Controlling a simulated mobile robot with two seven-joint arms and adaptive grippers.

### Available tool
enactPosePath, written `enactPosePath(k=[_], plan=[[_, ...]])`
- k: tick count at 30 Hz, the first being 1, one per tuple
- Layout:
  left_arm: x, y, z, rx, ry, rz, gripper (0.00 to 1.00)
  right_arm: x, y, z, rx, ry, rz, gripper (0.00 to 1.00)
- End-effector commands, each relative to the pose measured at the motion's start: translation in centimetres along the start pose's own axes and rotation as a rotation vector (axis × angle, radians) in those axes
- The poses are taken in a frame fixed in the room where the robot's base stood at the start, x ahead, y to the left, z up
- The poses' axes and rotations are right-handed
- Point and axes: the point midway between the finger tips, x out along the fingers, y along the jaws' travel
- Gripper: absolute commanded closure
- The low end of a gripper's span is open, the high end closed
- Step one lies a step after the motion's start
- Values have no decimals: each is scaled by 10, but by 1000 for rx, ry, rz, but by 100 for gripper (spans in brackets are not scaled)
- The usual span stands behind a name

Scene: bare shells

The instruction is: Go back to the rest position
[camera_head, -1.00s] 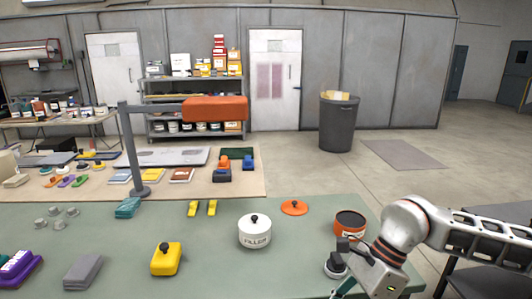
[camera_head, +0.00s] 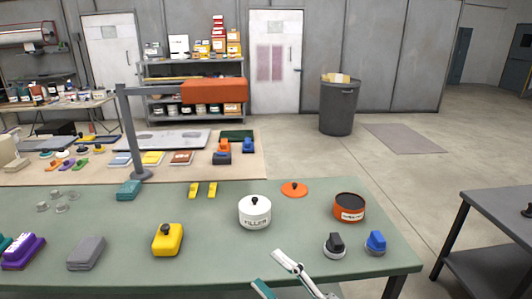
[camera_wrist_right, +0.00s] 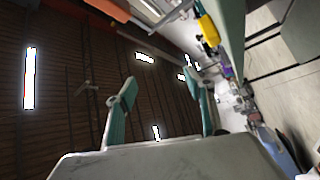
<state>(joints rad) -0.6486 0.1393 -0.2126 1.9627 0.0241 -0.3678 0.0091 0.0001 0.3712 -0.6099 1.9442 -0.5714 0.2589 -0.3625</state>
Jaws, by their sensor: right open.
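My right gripper (camera_head: 274,274) shows at the bottom edge of the head view, in front of the green table (camera_head: 210,272). Its fingers are apart and hold nothing. In the right wrist view the two teal-padded fingers (camera_wrist_right: 160,108) are spread with empty space between them. That view is tilted and shows mostly the dark ceiling with lights. My left gripper is not in the head view.
On the green table are a white filler pot (camera_head: 255,211), an orange tin (camera_head: 349,207), an orange lid (camera_head: 294,188), a yellow block (camera_head: 167,239), a black-knobbed tool (camera_head: 334,245) and a blue one (camera_head: 376,242). A dark table (camera_head: 490,218) stands right, with floor between.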

Motion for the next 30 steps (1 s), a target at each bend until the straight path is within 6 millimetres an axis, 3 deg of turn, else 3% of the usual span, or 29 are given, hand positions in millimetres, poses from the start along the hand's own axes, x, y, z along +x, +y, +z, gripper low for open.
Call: enactPosePath(k=[4,9,15,18,22,30], plan=[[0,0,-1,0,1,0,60,-63,-47,64,317,-332,-2,47],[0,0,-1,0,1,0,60,-152,-109,109,616,-660,-6,47],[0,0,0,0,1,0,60,-253,-171,120,869,-957,-9,47],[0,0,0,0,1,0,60,-286,-190,117,943,-1049,-9,47],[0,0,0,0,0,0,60,-308,-201,114,993,-1108,-7,47],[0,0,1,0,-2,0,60,-312,-203,114,1000,-1119,-8,47]])
